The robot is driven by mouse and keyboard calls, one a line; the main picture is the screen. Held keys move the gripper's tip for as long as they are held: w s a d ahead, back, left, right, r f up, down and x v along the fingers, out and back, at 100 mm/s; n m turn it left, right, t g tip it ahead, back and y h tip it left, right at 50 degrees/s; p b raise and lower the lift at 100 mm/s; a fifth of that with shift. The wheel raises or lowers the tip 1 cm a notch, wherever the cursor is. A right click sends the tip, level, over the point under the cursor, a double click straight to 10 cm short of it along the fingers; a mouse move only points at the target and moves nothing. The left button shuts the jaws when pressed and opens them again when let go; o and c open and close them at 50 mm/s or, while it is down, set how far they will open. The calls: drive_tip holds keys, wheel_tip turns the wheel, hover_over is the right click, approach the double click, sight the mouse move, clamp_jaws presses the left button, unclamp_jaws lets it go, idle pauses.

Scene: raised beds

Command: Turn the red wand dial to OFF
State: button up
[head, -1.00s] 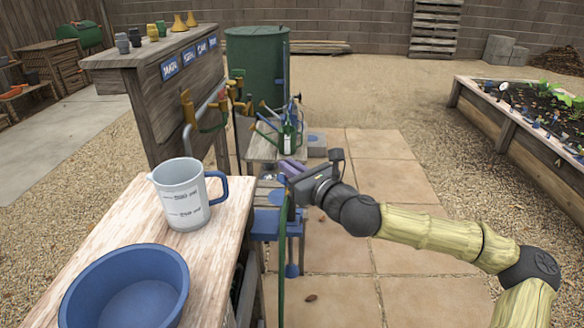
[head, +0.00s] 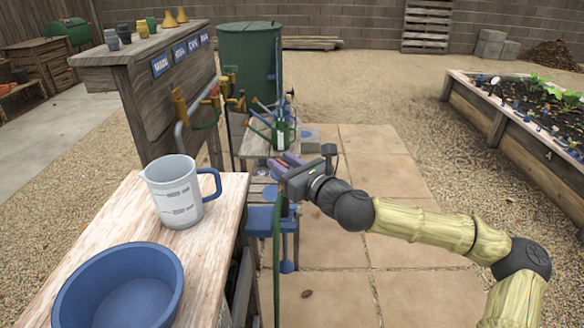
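My gripper (head: 283,165) is at the end of my pale arm, in the middle of the head view. Its purplish fingers point left and away, over a low wooden bench with blue parts (head: 264,218). A small reddish patch shows by the fingers, too small to identify. I cannot make out a red wand dial or an OFF mark. A green bottle-like item (head: 281,136) with blue and green tubes stands on a small table behind the gripper. I cannot tell whether the fingers hold anything.
A wooden counter (head: 215,250) at front left bears a measuring jug (head: 175,195) and a blue bowl (head: 75,290). Yellow and orange taps (head: 180,107) are on a labelled panel. A green barrel (head: 245,65) stands behind. A raised bed (head: 478,113) is at right. The paving is mostly clear.

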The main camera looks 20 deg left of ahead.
drive_tip(key=p+v, duration=0.1)
drive_tip(key=v, duration=1.6)
drive_tip(key=shift+d+p, duration=0.2)
drive_tip(key=shift+p, duration=0.2)
drive_tip(key=shift+s, duration=0.1)
